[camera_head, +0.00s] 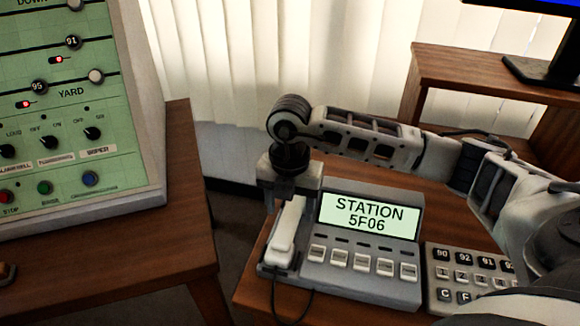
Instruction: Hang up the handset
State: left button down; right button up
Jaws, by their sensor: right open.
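The white handset (286,236) lies lengthwise along the left side of the grey desk phone (364,277). I cannot tell if it is fully seated in its cradle. Its dark cord (274,300) drops from the lower end. My right gripper (288,190) points down over the handset's upper end, which it hides. It is open, and I cannot tell whether its fingers touch the handset. The phone's screen (367,215) reads STATION 5F06. My left gripper is not in view.
A grey keypad (462,275) stands right of the phone on the wooden desk (250,289). A green control panel (60,110) stands on another desk at left, with a gap between the desks. A wooden shelf (490,75) with a monitor stands at back right.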

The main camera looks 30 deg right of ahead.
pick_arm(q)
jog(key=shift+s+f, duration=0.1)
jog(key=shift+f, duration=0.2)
pick_arm(e)
notch_tip(320, 180, up, 12)
jog(key=shift+r, duration=0.2)
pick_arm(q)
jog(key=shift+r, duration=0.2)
